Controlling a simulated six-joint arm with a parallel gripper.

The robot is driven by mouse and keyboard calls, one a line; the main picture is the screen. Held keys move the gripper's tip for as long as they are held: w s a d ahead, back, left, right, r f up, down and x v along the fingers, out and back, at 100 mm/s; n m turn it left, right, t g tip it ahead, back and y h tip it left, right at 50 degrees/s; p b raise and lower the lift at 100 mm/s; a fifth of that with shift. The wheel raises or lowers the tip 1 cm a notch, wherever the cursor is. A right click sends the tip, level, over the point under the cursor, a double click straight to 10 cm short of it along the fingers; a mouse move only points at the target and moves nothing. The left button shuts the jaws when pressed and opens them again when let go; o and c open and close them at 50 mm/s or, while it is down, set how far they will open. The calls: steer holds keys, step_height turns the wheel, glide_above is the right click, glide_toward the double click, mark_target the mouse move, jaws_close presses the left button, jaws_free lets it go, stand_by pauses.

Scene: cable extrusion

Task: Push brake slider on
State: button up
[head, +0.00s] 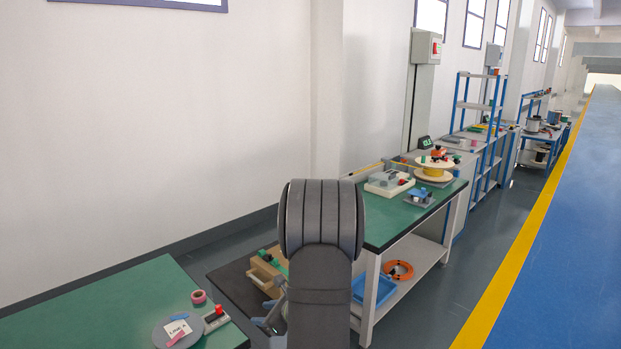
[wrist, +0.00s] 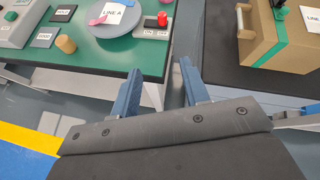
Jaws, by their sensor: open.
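The brake slider is a small light-grey block (wrist: 150,31) with a red knob (wrist: 163,18) and two small labels on its front. It sits at the edge of the green table, right of the grey LINE A disc (wrist: 115,18). The knob is toward the right end in the wrist view; the labels are too small to read surely. In the head view the block (head: 215,317) is at the right edge of the lower-left table. My gripper (wrist: 160,68) is open and empty, its blue fingers apart, short of the table edge below the slider. My arm mostly hides it in the head view.
A cardboard box (wrist: 275,38) with green tape stands on a dark surface to the right in the wrist view. A wooden peg (wrist: 66,44) and a grey control box (wrist: 18,22) are at left. A pink tape roll (head: 198,297) lies near the disc. Floor shows between the tables.

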steer(key=s+d+r+n+h, duration=0.2)
steer(key=s+d+r, duration=0.1)
steer(key=s+d, duration=0.25)
steer(key=m+y, duration=0.3)
steer(key=m, duration=0.1)
glide_toward(218, 308)
steer(key=shift+t, duration=0.4)
steer(key=x, duration=1)
steer(key=shift+s+f, duration=0.15)
steer(key=shift+f, duration=0.05)
steer(key=shift+a+f, duration=0.2)
steer(key=shift+a, duration=0.2)
